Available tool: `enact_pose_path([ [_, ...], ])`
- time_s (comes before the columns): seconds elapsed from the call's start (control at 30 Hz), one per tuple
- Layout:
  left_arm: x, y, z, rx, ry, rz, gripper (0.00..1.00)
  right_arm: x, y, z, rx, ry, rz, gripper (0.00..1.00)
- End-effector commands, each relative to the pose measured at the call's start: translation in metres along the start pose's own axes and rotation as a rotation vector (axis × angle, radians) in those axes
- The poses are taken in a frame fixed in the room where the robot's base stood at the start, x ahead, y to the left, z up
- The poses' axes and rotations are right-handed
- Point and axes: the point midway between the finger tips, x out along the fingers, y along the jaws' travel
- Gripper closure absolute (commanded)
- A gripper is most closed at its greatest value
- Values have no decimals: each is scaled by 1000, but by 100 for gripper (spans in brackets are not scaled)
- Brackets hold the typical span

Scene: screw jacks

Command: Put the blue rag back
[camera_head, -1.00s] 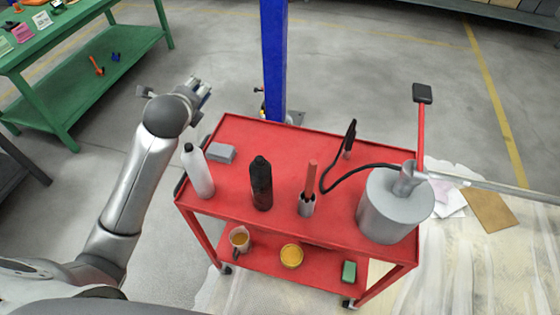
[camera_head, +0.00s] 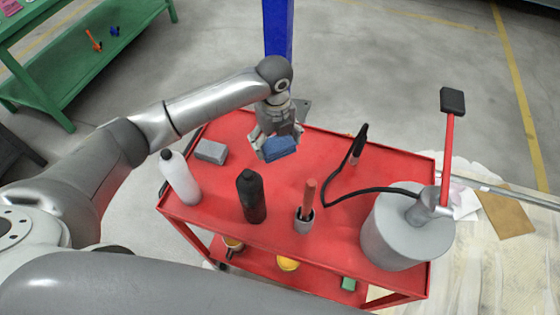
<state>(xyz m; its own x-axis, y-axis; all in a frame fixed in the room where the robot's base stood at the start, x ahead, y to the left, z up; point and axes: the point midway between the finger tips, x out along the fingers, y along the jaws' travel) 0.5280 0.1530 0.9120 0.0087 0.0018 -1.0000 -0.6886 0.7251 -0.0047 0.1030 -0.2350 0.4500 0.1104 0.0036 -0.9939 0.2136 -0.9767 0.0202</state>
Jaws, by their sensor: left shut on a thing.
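The blue rag (camera_head: 279,148) is a small folded blue block in the head view. My left gripper (camera_head: 275,140) is shut on it and holds it over the far side of the red cart's top (camera_head: 320,160). I cannot tell whether the rag touches the cart top or hangs a little above it. My right gripper is not in view.
A blue post (camera_head: 279,40) rises behind.

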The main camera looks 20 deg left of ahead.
Motion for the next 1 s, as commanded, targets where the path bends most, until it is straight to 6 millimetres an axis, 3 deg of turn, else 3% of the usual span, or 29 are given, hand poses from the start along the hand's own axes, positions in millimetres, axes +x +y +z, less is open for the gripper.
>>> enact_pose_path([
  [0.37,56,3,-5,8,10,7,35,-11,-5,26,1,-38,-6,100],
  [0.63,89,3,-5,7,10,7,35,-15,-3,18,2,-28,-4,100],
  [1.0,99,3,-5,9,8,4,35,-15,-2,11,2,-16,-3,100],
])
